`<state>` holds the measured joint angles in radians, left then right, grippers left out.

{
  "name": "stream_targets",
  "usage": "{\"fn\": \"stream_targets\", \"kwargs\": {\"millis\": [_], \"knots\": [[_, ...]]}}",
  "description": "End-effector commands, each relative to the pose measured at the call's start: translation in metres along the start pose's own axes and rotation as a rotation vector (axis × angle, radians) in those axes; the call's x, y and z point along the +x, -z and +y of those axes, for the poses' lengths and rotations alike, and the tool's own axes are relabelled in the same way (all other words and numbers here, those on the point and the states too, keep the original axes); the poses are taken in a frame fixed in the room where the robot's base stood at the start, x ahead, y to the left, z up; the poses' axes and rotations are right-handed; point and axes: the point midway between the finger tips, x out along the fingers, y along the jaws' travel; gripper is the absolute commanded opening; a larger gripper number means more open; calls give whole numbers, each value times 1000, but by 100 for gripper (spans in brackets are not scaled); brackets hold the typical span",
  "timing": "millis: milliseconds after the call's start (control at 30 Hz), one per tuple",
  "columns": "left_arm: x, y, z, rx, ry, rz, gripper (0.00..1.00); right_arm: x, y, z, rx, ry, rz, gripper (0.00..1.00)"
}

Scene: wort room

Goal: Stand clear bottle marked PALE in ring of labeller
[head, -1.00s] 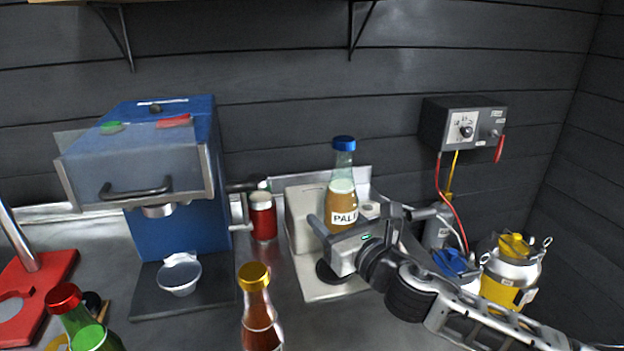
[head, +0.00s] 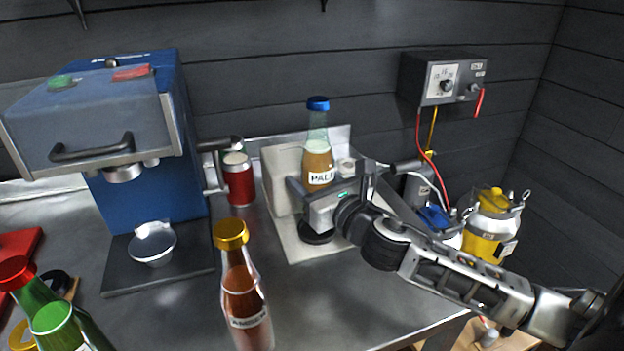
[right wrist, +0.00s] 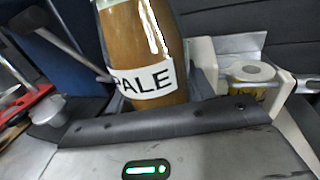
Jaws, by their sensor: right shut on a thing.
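The clear bottle marked PALE (head: 318,160), with a blue cap and amber contents, is upright in my right gripper (head: 328,192). The gripper is shut around it at its lower part, just below the label. In the right wrist view the bottle (right wrist: 145,40) stands between the fingers, with its PALE label facing me. The labeller (head: 283,172) is a pale unit with a flat base plate. Its dark ring (head: 316,236) shows partly below the gripper. The bottle's foot is hidden by the gripper, so I cannot tell whether it is in the ring. My left gripper is out of view.
An amber bottle with a gold cap (head: 244,290) and a green bottle with a red cap (head: 55,315) stand in front. A blue machine (head: 140,150) is at left, with a red can (head: 239,180) beside it. A yellow-banded canister (head: 487,230) is at right.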

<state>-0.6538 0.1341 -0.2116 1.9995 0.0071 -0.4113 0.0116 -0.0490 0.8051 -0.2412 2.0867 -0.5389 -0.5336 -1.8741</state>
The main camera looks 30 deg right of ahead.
Motion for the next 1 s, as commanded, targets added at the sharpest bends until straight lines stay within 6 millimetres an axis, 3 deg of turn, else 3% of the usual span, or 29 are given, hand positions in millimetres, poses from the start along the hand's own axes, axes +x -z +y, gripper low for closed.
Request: {"fn": "stream_targets", "kwargs": {"millis": [133, 1000], "knots": [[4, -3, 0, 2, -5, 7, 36, 0, 8, 0, 0, -1, -6, 12], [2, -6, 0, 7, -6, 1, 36, -1, 14, 0, -1, -1, -5, 12]]}}
